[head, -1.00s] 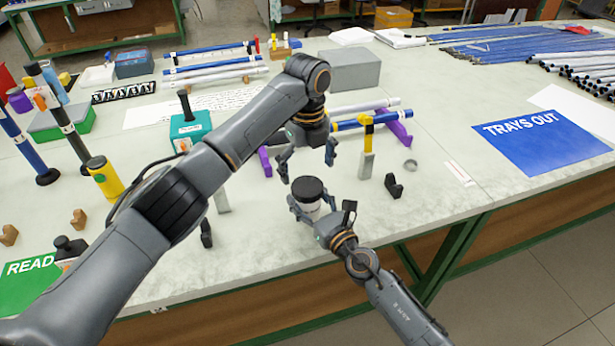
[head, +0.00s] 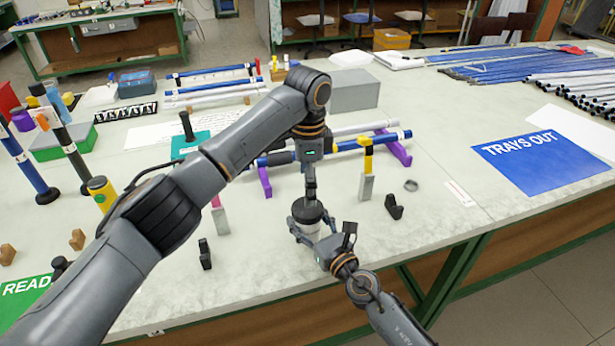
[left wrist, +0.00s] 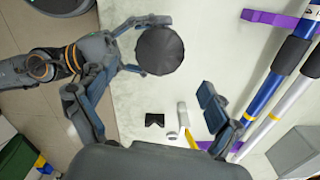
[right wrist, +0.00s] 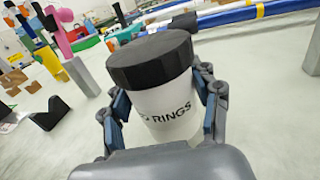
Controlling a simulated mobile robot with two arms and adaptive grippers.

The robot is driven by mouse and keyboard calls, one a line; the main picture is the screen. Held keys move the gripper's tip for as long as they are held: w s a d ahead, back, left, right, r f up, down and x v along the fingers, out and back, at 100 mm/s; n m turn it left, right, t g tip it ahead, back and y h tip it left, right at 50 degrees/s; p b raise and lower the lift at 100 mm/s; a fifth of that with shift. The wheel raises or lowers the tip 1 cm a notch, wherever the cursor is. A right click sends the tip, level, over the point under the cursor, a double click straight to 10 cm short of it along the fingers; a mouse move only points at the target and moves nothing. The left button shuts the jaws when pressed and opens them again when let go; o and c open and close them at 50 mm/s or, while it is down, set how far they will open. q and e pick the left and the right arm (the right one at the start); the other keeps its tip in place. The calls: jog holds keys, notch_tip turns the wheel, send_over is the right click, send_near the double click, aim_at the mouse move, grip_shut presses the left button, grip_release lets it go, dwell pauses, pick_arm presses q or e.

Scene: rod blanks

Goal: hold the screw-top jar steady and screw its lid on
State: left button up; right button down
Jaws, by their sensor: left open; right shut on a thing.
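The white screw-top jar (right wrist: 165,108), lettered "RINGS", stands upright on the table near its front edge. Its black ribbed lid (right wrist: 152,60) sits on top; how far it is threaded cannot be seen. The lid shows from above in the left wrist view (left wrist: 160,51) and in the head view (head: 306,213). My right gripper (head: 308,232) is shut around the jar's body, one finger on each side, below the lid. My left gripper (head: 310,190) is open, pointing down above the lid. In the left wrist view its fingers are spread wide, apart from the lid.
A small black V-block (head: 394,206), a grey block with a yellow-topped tool (head: 366,178) and a ring (head: 411,185) lie right of the jar. Blue and white rods rest on purple supports (head: 265,180) behind. A blue "TRAYS OUT" sheet (head: 540,155) lies right.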

aim_at(307, 223)
pick_arm(q)
jog(key=n, duration=0.3)
jog(key=r+n, duration=0.1)
jog(key=n, duration=0.7)
jog(key=shift+r+n, duration=0.3)
jog(key=shift+f, duration=4)
jog(key=c, duration=1.2)
jog(key=shift+a, duration=0.1)
